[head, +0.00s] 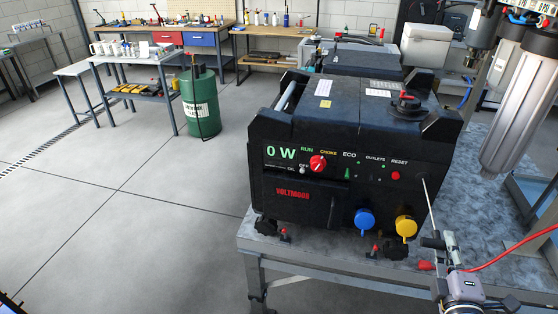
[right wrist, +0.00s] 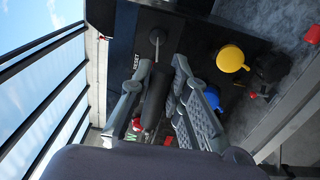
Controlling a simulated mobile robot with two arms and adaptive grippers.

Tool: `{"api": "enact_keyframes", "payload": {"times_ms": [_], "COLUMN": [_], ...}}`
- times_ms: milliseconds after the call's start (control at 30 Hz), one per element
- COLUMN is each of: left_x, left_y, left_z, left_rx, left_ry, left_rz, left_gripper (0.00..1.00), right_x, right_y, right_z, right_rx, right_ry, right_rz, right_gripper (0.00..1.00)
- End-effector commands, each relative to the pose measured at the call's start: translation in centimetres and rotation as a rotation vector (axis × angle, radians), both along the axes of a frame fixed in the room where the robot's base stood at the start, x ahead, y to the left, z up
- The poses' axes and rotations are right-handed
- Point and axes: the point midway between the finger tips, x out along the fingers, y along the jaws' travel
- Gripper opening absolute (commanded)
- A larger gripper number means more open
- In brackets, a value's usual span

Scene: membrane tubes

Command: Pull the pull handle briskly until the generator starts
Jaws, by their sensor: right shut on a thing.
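The black generator (head: 340,215) stands on a metal-topped table, and its display reads 0 W. In the head view the black pull handle (head: 432,242) is off the housing, and a thin pale cord (head: 427,200) runs from it up to the generator's front right side. My right gripper (head: 447,243) is shut on the pull handle. In the right wrist view the handle (right wrist: 154,100) lies between the two fingers of the gripper (right wrist: 160,105), with the cord leading to a round outlet. The red knob (head: 317,163) is on the front panel. My left gripper is not seen.
The table (head: 470,190) has bare room right of the generator. Blue (head: 365,219) and yellow (head: 406,227) caps stick out from its front. A red cable (head: 510,247) and a large filter housing (head: 518,110) are close on the right. Open floor lies left.

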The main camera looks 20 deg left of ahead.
Motion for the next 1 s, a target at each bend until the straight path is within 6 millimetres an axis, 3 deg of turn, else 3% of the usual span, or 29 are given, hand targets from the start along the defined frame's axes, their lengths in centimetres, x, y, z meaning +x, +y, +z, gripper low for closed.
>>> {"api": "enact_keyframes", "payload": {"times_ms": [333,800,1000], "left_x": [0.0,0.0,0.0], "left_y": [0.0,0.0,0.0], "left_z": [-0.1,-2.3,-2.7], "left_rx": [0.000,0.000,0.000], "left_ry": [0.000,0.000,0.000], "left_rz": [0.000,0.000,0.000], "left_gripper": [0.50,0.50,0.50], "right_x": [7.1,16.4,18.2], "right_y": [0.2,0.5,0.6], "right_z": [-0.2,-0.5,-0.4], "right_rx": [0.000,0.000,0.000], "right_ry": [0.004,0.004,0.007], "right_rz": [0.000,-0.001,-0.001], "right_gripper": [0.00,0.00,0.00]}}
